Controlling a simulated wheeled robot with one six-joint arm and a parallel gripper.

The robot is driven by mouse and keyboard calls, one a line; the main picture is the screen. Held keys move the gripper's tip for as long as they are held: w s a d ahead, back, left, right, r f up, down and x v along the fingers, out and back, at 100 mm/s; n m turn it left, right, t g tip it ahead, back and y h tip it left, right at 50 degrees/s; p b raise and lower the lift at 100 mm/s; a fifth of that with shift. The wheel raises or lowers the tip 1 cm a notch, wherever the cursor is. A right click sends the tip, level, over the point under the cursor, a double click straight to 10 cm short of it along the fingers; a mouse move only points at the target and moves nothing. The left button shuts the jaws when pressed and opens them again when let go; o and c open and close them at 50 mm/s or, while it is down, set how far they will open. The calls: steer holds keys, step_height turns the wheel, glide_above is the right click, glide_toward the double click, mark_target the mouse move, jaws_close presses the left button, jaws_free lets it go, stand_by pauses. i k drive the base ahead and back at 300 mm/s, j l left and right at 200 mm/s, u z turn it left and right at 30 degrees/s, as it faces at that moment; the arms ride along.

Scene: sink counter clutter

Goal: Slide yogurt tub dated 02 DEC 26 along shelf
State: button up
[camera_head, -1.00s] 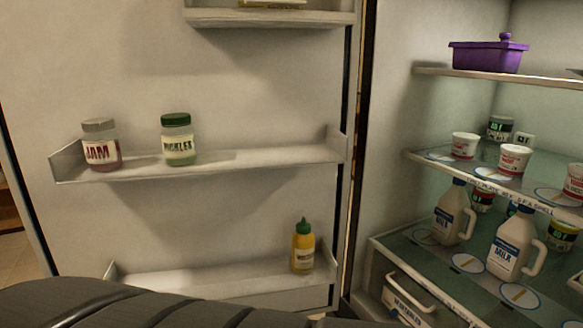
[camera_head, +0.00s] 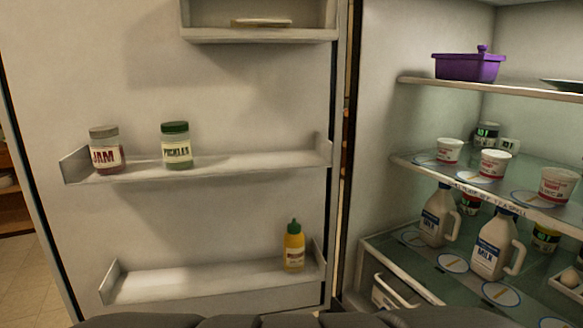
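Three white yogurt tubs with red print stand upright on the middle fridge shelf (camera_head: 505,190): a left tub (camera_head: 449,151), a middle tub (camera_head: 494,163) and a right tub (camera_head: 558,185). Their date prints are too small to read, so I cannot tell which is dated 02 DEC 26. Round marks show on the shelf under or beside the tubs. My gripper is not in view; a dark part along the bottom edge seems to be mine.
Dark jars stand behind the tubs (camera_head: 486,134). Milk jugs (camera_head: 495,246) stand on the shelf below, and a purple dish (camera_head: 469,66) sits above. The open door at left holds jam (camera_head: 105,150), pickles (camera_head: 177,147) and a mustard bottle (camera_head: 293,248).

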mark_target(494, 163)
steer(key=z, duration=1.4)
